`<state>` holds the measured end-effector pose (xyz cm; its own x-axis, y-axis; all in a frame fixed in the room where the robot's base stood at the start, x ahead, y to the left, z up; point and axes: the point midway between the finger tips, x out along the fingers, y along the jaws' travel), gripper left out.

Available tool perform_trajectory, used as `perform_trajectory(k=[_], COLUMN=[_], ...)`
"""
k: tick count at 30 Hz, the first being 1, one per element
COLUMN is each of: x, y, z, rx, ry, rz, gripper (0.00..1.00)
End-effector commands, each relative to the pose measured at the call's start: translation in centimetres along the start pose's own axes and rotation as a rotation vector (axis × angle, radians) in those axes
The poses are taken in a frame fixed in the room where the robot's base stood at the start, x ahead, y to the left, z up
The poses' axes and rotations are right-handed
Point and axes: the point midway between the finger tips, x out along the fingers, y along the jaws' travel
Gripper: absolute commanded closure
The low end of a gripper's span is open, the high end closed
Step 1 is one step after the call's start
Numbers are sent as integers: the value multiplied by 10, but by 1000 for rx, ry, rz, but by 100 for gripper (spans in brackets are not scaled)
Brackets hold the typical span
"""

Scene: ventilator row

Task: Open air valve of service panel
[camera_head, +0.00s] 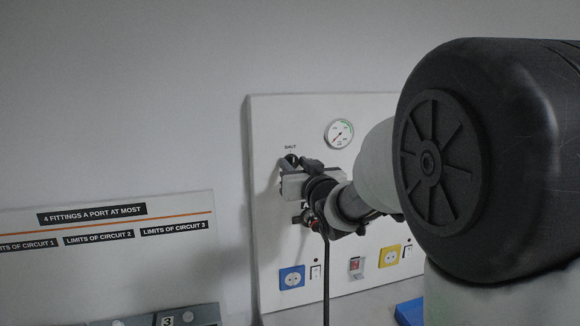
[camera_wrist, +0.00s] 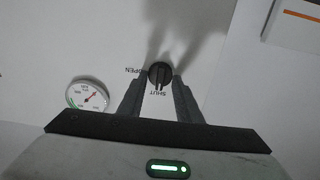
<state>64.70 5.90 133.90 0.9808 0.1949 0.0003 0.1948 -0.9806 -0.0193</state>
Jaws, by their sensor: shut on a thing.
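The white service panel (camera_head: 290,112) stands against the wall. Its air valve is a small black round knob (camera_wrist: 159,72), near the middle of the wrist view, with a ridge across it. The word SHUT is printed beside one end of the ridge, and OPEN is to the left in that view. The ridge appears lined up with SHUT. My gripper (camera_wrist: 159,80) has one dark finger on each side of the knob and is shut on it. In the head view my gripper (camera_head: 296,180) is at the panel's upper left, partly covering the knob.
A round pressure gauge (camera_head: 339,133) is right of the valve, also in the wrist view (camera_wrist: 87,96). Below are a blue socket (camera_head: 291,278), a red switch (camera_head: 356,266) and a yellow socket (camera_head: 390,257). A lettered sign (camera_head: 110,240) stands left. My arm hides the panel's right side.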

Motion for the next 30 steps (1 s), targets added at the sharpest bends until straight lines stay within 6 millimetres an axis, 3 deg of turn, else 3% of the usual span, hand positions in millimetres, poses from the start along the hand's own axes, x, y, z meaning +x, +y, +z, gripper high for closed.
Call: perform_trajectory(k=[11,30], x=[0,0], y=[2,4], z=[3,2], rx=[214,821], ry=[1,-2], rz=[2,2], gripper=[91,91])
